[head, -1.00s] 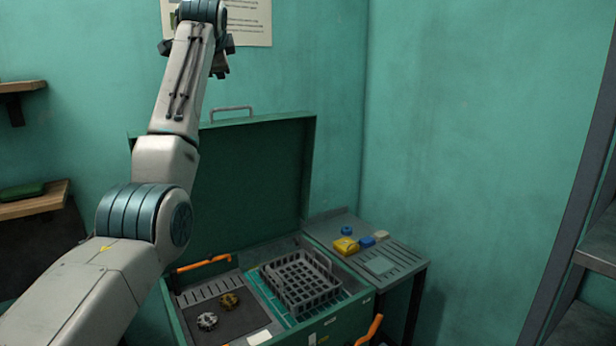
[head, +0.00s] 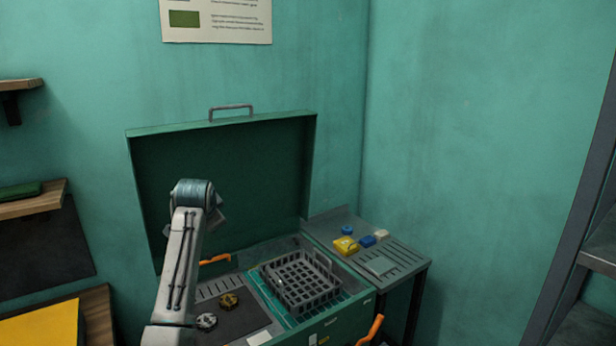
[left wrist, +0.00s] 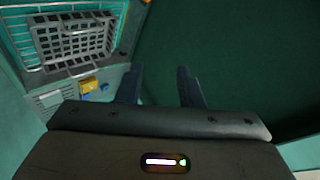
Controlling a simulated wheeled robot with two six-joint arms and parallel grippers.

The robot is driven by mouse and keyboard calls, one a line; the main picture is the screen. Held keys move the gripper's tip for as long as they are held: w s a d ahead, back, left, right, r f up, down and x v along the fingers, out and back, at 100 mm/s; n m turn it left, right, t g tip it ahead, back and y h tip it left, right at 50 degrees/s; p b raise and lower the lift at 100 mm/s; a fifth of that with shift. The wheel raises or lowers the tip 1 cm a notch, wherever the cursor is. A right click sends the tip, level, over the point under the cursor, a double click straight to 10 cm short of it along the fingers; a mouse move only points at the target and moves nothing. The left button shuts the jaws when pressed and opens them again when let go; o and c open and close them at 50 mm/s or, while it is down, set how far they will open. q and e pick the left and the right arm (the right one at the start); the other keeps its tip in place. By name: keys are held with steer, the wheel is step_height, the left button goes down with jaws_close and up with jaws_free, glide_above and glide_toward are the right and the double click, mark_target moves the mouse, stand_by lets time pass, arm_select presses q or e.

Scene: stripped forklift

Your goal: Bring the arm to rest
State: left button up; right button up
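My left arm rises from the bottom of the head view, in front of the left part of the open green case (head: 140,160). Its wrist end is near the raised lid, and the fingers are hidden there behind the wrist. In the left wrist view, the two dark fingers of my left gripper (left wrist: 160,85) stand apart with nothing between them, against the dark green lid. My right arm and gripper are not in view.
The case holds a grey basket (head: 300,282) and two round gear-like parts, one brass (head: 229,301) and one silver (head: 206,321). A side table (head: 405,262) carries yellow, blue and pale items. Wooden shelves are on the left, a metal rack on the right.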

arm_select(q)
steer(key=s+a+f+n+g, duration=0.2)
steer(key=s+f+n+g, duration=0.15)
steer(key=s+f, duration=2.2)
steer(key=s+f+n+g+h, duration=0.1)
steer(key=s+f+n, duration=0.15)
steer(key=s, duration=1.35)
steer(key=s+f+n+g, duration=0.2)
steer(key=s+f, duration=0.1)
steer(key=s, duration=1.3)
step_height(320, 180, down, 38)
steer(key=s+a+g+b, duration=0.1)
steer(key=a+b, duration=0.1)
steer(key=b, duration=0.4)
steer(key=s+a+f+g+b, duration=0.1)
steer(key=s+f+b, duration=0.3)
steer(key=s+f, duration=1.4)
step_height(320, 180, down, 4)
steer(key=shift+a+r+n, duration=0.2)
steer(key=shift+r+n, duration=0.05)
steer(key=shift+n, duration=0.05)
